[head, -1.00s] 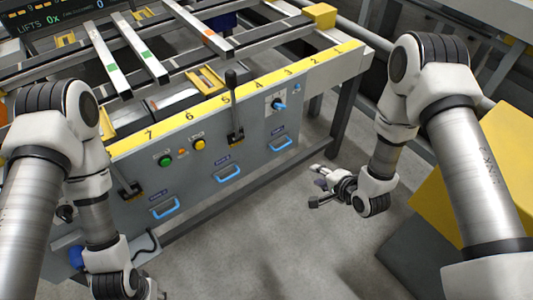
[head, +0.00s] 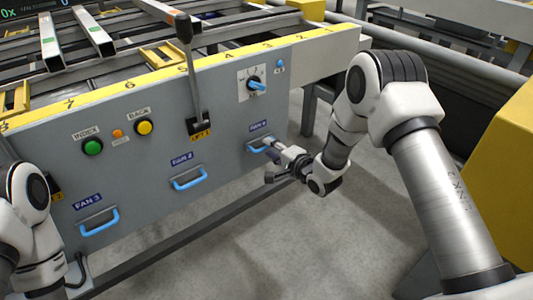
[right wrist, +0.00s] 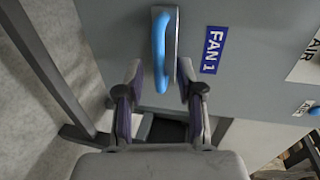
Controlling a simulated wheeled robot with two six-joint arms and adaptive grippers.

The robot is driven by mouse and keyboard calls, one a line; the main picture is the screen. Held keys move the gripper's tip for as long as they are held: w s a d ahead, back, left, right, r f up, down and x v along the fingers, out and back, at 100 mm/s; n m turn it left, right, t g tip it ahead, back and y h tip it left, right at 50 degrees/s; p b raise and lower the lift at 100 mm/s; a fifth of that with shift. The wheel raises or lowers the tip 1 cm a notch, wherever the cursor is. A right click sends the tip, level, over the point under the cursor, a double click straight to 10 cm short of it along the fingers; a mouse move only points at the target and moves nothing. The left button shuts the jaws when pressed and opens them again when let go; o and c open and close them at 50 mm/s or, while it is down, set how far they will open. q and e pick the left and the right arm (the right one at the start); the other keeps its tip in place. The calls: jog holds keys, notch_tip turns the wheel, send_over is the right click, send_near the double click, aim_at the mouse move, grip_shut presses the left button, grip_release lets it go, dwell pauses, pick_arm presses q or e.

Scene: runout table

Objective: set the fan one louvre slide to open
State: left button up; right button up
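The fan one slide has a blue handle (head: 257,148) on the grey panel, under a small blue label. In the right wrist view the handle (right wrist: 160,48) stands beside the FAN 1 label (right wrist: 213,50). My right gripper (head: 272,158) is at this handle and hides part of it in the head view. In the right wrist view my right gripper (right wrist: 160,75) is open, its fingers on either side of the handle with gaps between; contact is not visible. My left arm shows at the lower left, but its gripper is out of view.
Blue handles for FAN 2 (head: 188,180) and FAN 3 (head: 99,221) are further left. A black lever (head: 187,70), a blue rotary knob (head: 256,84), a green button (head: 93,147) and a yellow button (head: 144,127) are on the panel. Floor before it is clear.

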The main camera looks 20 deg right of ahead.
jog(key=x, duration=0.2)
jog(key=shift+w+f, duration=0.15)
jog(key=shift+w, duration=0.1)
